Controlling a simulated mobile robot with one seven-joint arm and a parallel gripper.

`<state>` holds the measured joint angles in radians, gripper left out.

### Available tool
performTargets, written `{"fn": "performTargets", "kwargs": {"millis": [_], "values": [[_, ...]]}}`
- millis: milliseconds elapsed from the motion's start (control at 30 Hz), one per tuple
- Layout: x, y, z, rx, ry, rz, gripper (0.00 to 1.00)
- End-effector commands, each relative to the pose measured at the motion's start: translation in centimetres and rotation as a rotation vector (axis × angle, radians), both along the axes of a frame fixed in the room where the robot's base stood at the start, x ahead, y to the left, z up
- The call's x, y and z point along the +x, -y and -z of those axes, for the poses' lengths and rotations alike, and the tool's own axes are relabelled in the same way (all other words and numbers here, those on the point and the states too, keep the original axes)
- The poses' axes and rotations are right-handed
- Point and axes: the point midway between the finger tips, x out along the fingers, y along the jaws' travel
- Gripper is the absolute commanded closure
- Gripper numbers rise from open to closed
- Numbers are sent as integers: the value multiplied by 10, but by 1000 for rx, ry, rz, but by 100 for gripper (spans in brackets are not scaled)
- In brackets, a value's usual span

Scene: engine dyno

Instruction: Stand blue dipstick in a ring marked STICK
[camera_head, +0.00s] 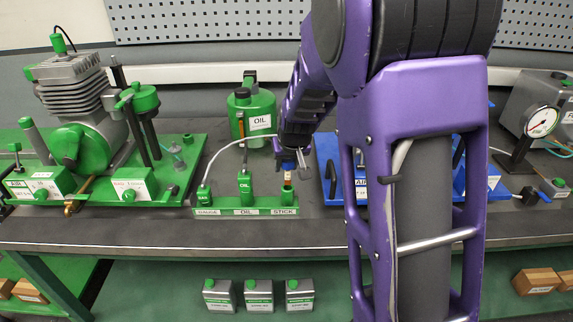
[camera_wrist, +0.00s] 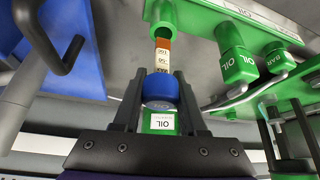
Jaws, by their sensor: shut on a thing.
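My gripper (camera_head: 290,158) is shut on the blue dipstick, its fingers (camera_wrist: 160,100) on either side of the round blue cap (camera_wrist: 160,90). The pale shaft with an orange-brown end band (camera_wrist: 163,52) points at the green ring (camera_wrist: 163,14) of the STICK station. In the head view the upright shaft (camera_head: 287,180) stands over the STICK end of the green rack (camera_head: 230,211). The shaft's lower end meets or enters the ring; I cannot tell how deep. The rack's GAUGE (camera_head: 204,197) and OIL (camera_head: 244,186) places each hold a green-topped item.
A green oil can (camera_head: 252,115) stands behind the rack. A green engine stand (camera_head: 85,150) is at the left, and a blue stand (camera_head: 330,170) is close to the right of my gripper. A pale hose (camera_head: 222,155) arches behind the rack. The bench front is clear.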

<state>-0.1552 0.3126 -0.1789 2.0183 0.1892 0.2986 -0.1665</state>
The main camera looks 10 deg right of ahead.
Motion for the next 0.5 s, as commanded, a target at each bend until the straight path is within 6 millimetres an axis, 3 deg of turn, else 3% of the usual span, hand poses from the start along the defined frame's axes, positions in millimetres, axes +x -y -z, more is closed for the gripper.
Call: {"fn": "performTargets", "kwargs": {"millis": [500], "values": [[0,0,12,0,0,1,100]]}}
